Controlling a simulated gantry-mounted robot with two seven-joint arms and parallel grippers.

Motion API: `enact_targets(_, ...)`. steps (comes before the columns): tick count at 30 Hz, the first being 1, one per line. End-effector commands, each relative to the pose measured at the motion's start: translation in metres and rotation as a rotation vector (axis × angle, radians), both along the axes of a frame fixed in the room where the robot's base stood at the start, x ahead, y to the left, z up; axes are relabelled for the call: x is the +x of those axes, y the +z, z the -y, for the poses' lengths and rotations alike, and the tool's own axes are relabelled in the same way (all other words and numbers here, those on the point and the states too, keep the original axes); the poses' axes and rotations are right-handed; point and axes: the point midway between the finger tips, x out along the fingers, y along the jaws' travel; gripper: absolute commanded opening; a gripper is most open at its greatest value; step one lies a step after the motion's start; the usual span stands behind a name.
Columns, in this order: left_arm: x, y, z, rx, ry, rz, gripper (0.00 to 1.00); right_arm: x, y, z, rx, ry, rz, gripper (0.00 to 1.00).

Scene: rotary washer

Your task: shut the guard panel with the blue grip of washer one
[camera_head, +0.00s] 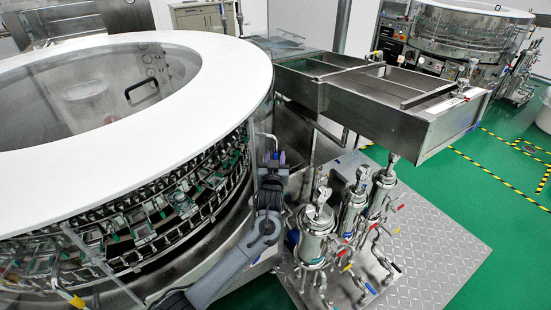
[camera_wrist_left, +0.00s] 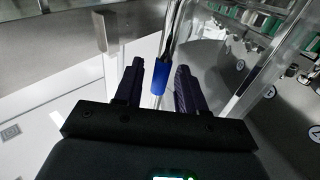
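Washer one (camera_head: 130,120) is the large round machine with a white top ring at the left of the head view. My left gripper (camera_head: 274,158) is at its right side, beside the steel tank frame. In the left wrist view the blue grip (camera_wrist_left: 160,77) sits on a metal rod, between the two dark fingers of my left gripper (camera_wrist_left: 160,88). The fingers are open, with a small gap visible on each side of the grip. A clear guard panel edge (camera_wrist_left: 262,72) runs beside it. My right gripper is out of view.
A steel trough (camera_head: 400,112) juts out to the right of the washer. Several steel filter housings (camera_head: 318,235) with valves stand close to my left arm on a tread plate (camera_head: 440,255). A yellow grip (camera_head: 76,300) shows at the lower left. Green floor lies open at right.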

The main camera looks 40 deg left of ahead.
Motion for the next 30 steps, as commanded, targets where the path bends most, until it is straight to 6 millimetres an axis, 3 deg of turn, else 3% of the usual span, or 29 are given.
enact_targets(14,0.0086,-0.0001,-0.0061,-0.001,0.0,-0.001,0.4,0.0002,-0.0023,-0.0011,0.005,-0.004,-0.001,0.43)
enact_targets(22,0.0084,-0.0002,-0.0059,-0.001,0.0,-0.001,0.0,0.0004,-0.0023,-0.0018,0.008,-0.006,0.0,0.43)
enact_targets(30,0.0084,-0.0002,-0.0056,-0.001,0.0,-0.001,0.0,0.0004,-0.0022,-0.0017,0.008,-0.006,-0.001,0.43)
